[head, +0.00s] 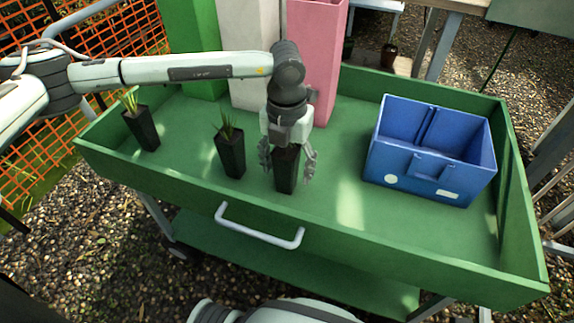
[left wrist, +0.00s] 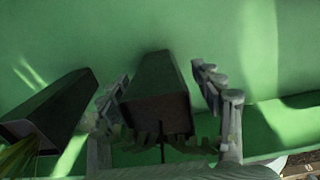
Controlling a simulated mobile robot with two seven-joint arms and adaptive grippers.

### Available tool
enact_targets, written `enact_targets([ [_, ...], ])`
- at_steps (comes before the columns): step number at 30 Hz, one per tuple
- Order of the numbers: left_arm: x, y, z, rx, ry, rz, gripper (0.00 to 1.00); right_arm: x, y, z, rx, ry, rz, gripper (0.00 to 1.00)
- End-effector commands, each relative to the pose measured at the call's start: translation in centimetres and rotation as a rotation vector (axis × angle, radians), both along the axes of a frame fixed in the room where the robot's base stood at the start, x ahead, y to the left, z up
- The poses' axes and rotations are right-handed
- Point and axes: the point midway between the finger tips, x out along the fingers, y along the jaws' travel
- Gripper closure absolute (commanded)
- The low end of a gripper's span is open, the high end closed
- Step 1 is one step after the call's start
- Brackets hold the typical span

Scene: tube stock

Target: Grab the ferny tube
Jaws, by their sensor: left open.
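Three black square plant tubes stand in the green cart tray (head: 335,205). My left gripper (head: 287,168) points down over the right-hand tube (head: 286,180), open, with a finger on each side of it. That tube's plant is hidden by the gripper in the head view, so I cannot confirm there that it is ferny. In the left wrist view the tube (left wrist: 158,90) lies between the open fingers (left wrist: 160,95), with dark jagged shapes at its near end. The middle tube (head: 231,158) has thin grassy leaves. The left tube (head: 143,130) has pale yellow-green leaves. My right gripper is not in view.
A blue crate (head: 415,180) stands at the right of the tray. Green (head: 195,55), white (head: 252,90) and pink (head: 325,75) tall blocks stand along the back. The tray has raised walls. Bare floor lies between the right-hand tube and the crate.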

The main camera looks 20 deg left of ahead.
Motion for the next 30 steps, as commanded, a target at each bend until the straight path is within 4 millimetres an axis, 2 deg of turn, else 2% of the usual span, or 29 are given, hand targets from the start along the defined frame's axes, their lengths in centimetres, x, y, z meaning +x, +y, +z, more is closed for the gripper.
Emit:
enact_targets([
  [7, 0.0, 0.03, 0.02, 0.0, 0.0, 0.0, 0.35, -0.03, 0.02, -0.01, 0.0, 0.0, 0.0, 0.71],
  [8, 0.0, 0.03, 0.03, 0.0, 0.0, 0.0, 0.37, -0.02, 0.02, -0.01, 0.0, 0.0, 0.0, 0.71],
  [22, 0.01, 0.02, 0.06, 0.0, 0.0, 0.001, 0.95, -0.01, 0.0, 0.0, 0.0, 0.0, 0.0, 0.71],
  [30, 0.07, 0.0, 0.39, -0.001, -0.002, 0.001, 0.96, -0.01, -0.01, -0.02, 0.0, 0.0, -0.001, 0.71],
])
